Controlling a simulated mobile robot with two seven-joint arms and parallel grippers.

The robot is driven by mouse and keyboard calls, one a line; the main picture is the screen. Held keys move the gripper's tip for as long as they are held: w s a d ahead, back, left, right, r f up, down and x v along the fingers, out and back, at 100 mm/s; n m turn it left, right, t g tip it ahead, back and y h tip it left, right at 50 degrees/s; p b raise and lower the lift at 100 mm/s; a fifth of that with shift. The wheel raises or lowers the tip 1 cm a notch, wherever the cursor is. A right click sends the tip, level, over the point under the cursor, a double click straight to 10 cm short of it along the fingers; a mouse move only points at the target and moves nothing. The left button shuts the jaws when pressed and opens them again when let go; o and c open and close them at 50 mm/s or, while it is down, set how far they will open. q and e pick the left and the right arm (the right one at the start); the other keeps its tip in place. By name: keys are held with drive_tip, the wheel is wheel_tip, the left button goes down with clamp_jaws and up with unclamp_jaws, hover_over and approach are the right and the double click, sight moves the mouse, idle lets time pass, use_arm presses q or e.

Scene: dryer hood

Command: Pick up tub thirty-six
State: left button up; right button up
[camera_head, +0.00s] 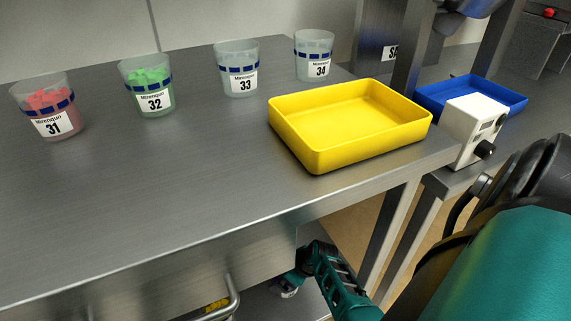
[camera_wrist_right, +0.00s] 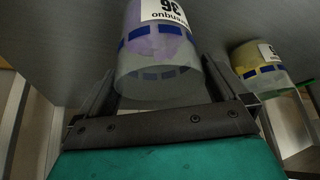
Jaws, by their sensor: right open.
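Tub thirty-six (camera_wrist_right: 158,48) is a clear tub with purple contents, a blue dashed band and a white label. It appears upside down in the right wrist view, with its "36" inverted. My right gripper (camera_wrist_right: 158,68) is open, with one finger on each side of this tub. I cannot tell whether either finger touches it. Tub thirty-six does not show in the head view. My left gripper is not in view.
Beside tub thirty-six is a tub with yellow contents (camera_wrist_right: 262,68). In the head view, tubs 31 (camera_head: 48,108), 32 (camera_head: 147,88), 33 (camera_head: 237,68) and 34 (camera_head: 314,55) stand on a steel table (camera_head: 190,180). A yellow tray (camera_head: 350,118), blue tray (camera_head: 450,90) and white box (camera_head: 472,130) are right.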

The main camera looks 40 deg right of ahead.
drive_tip(key=c, duration=0.7)
drive_tip(key=shift+c, duration=0.4)
drive_tip(key=shift+r, duration=0.1)
wheel_tip(320, 180, up, 20)
drive_tip(key=p, duration=0.9)
drive_tip(key=shift+p, duration=0.35)
